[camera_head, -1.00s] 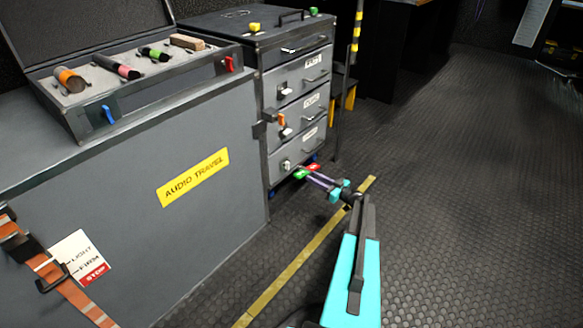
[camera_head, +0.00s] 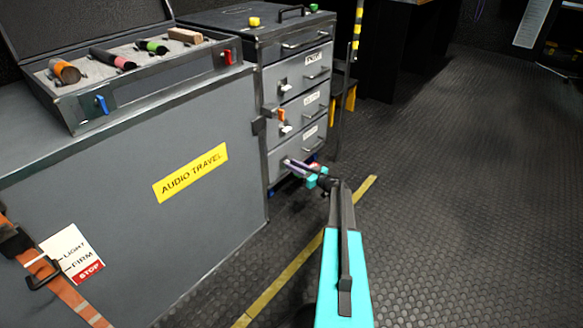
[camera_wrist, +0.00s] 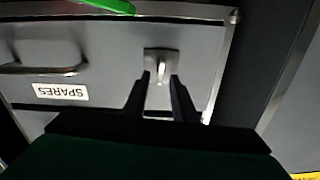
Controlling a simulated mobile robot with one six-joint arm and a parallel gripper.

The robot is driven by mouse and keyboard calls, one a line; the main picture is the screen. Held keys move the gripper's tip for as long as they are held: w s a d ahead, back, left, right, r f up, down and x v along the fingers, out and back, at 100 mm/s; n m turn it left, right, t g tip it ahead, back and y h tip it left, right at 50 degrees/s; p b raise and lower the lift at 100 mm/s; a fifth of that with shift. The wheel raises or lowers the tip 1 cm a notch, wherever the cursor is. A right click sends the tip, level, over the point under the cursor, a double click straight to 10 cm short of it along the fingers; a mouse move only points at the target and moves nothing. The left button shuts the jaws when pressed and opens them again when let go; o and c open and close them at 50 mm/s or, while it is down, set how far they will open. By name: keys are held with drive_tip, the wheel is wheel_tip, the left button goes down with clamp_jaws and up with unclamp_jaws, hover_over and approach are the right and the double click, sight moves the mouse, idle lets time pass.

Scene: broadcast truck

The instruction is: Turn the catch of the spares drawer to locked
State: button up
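The spares drawer (camera_head: 290,149) is the bottom grey drawer of the drawer stack and looks shut. Its white SPARES label (camera_wrist: 61,92) shows upside down in the wrist view. The catch (camera_wrist: 161,72) is a small pale lever on a square plate, lined up roughly top to bottom in that picture. My gripper (camera_wrist: 160,80) is open, with its dark fingertips on either side of the catch. I cannot tell whether they touch it. In the head view my gripper (camera_head: 296,166) is at the drawer front and hides most of the catch.
A green strip (camera_wrist: 108,5) shows at the wrist view's top edge. The AUDIO TRAVEL case (camera_head: 120,225) stands close left, with an open foam-lined case (camera_head: 150,91) on top. The floor at right is clear.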

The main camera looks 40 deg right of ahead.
drive_tip(key=shift+w+a, duration=0.15)
drive_tip(key=shift+w, duration=0.6)
clamp_jaws()
